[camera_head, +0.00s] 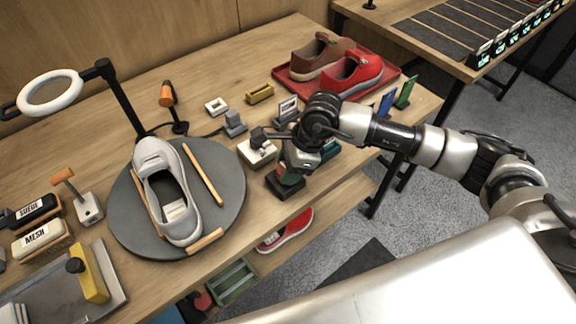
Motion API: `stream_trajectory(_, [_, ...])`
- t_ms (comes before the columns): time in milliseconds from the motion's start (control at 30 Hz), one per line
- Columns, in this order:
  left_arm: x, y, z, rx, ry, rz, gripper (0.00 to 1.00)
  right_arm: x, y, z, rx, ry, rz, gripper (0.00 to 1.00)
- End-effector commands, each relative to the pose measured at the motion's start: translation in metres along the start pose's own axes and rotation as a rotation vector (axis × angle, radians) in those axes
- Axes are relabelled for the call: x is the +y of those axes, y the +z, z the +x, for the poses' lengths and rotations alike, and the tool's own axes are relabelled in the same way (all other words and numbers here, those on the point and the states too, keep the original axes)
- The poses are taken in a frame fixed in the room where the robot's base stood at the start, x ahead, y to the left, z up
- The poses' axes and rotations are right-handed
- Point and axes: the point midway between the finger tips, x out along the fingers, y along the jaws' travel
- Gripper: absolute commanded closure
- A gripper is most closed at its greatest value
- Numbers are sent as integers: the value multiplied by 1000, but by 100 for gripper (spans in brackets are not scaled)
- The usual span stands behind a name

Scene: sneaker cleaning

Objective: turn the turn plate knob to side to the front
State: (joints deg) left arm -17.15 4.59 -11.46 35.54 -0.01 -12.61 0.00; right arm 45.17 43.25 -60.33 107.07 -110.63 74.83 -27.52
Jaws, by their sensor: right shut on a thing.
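The turn plate (232,205) is a dark grey disc on the wooden table, left of center. A pale grey sneaker (165,190) stands on it, with wooden strips around it. A small white box (259,153) right of the plate appears to be the base of the turn plate knob. My right gripper (262,136) reaches in from the right and is shut on the dark knob on top of this box. The gripper partly hides the knob, so its exact turn angle cannot be told. My left gripper is out of view.
A dark block (285,190) stands close below my right gripper. A red tray (375,86) holds a brown and a red shoe behind it. A ring lamp (50,92) and an orange-handled tool (168,95) stand behind the plate. Brushes (38,238) lie left.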

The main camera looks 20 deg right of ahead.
Motion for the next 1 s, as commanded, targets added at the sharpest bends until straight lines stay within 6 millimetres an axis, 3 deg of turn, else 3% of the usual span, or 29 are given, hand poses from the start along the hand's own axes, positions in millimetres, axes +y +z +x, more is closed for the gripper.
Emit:
stream_trajectory(267, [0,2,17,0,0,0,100,1,0,3,-3,-67,156,80])
stream_trajectory(1000, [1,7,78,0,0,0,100,4,2,4,-6,-335,798,80])
